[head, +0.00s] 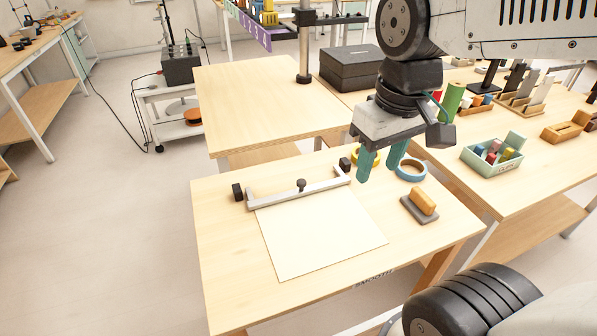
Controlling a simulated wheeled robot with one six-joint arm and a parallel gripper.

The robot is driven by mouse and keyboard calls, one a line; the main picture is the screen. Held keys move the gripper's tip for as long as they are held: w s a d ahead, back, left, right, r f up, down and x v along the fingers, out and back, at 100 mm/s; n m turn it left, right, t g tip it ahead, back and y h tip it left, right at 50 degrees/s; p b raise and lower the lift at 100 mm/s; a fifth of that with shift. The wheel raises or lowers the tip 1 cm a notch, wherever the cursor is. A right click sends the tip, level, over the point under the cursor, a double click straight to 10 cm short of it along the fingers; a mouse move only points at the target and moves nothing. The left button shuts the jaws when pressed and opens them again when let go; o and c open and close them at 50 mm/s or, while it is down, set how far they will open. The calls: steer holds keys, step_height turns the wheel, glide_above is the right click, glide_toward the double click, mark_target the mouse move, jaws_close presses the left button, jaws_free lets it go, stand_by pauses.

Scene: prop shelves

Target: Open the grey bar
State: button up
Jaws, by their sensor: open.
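The grey bar (284,194) lies across the far edge of a white sheet (318,240) on the near table. It has a dark knob (301,185) near its middle and a dark block at each end, at the left (238,192) and right (345,164). At the right the bar bends back toward the right block. My gripper (379,172) has two green fingers, open and empty. It hangs above the table, to the right of the bar and apart from it. No part of the bar seems hidden by the gripper.
A blue tape roll (411,170) and a yellow roll (373,158) lie near my fingers. An orange block on a grey base (420,206) sits to the right. A green tray (492,158) stands on the right table. The near table's left side is clear.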

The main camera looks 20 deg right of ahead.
steer(key=w+a+f+n, duration=0.1)
steer(key=w+f+n, duration=0.15)
steer(key=w, duration=0.45)
steer(key=w+a+f+n, duration=0.1)
steer(key=w+f+n, duration=0.15)
steer(key=w, duration=0.55)
steer(key=n+g, duration=0.1)
steer(key=n, duration=0.1)
glide_toward(302, 181)
steer(key=shift+a+f, duration=0.1)
steer(key=shift+f, duration=0.05)
steer(key=shift+w+f+n, duration=0.1)
steer(key=shift+f+n, duration=0.2)
steer(key=shift+f, duration=0.05)
step_height(302, 181, down, 8)
steer(key=shift+r, duration=0.2)
jaws_close()
